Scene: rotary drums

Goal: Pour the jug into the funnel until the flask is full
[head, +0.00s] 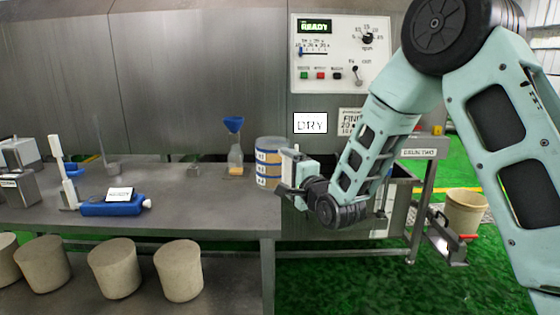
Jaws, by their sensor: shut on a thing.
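A clear flask (236,158) stands upright on the grey bench with a blue funnel (233,124) in its neck. A little pale yellow shows low in the flask. The jug (268,148) is pale with blue bands around it and is upright, just right of the flask and apart from it. My gripper (290,172) reaches in from the right and is shut on the jug at its right side. The grip point and any handle are hidden by the gripper. I cannot tell whether the jug's base touches the bench.
The bench (170,210) has bare room at the front. A control panel (336,55) reading READY and a DRY sign (310,123) are behind. Several stone-coloured tubs (180,270) sit below.

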